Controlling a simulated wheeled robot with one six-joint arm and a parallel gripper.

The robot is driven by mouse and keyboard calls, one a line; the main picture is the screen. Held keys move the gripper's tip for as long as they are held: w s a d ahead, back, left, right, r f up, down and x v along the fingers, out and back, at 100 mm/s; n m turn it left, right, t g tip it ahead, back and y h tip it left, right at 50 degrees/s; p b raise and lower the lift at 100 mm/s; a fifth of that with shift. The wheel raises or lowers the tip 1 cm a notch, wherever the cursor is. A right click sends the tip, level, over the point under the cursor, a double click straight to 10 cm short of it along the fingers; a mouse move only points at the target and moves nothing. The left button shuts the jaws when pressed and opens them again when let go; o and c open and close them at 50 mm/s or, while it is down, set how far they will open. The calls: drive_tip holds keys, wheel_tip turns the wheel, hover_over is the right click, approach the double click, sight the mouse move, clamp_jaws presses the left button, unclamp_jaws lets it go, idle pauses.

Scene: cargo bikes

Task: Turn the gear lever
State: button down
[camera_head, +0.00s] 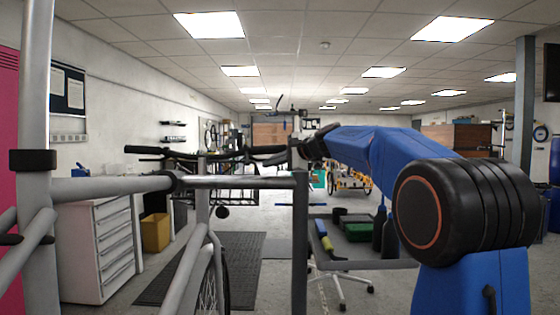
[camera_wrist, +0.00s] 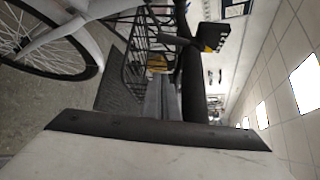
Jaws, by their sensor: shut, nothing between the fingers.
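My gripper (camera_head: 306,150) is at the end of my blue arm, beside the right end of the bike handlebar (camera_head: 225,157). It is small and dark there, and its fingertips are hard to make out; it is shut and empty. In the wrist view, a black bar or grip (camera_wrist: 194,85) runs up from behind a pale block with a dark edge in the foreground. A small black part with a yellow mark (camera_wrist: 214,36) sits by its upper end; it may be the gear lever, but I cannot tell for certain. Contact with my gripper cannot be seen.
A grey metal frame (camera_head: 240,181) crosses in front of me, with an upright post (camera_head: 300,240). A wire basket (camera_wrist: 140,60) and a wheel (camera_wrist: 62,55) show in the wrist view. A white drawer cabinet (camera_head: 95,250) stands left; a tray of tools lies right of the post.

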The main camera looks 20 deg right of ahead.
sight(247, 156)
drive_tip(key=shift+a+r, duration=0.2)
drive_tip(key=shift+a, duration=0.9)
drive_tip(key=shift+a+r, duration=0.15)
drive_tip(key=shift+a, duration=0.9)
drive_tip(key=shift+s, duration=0.1)
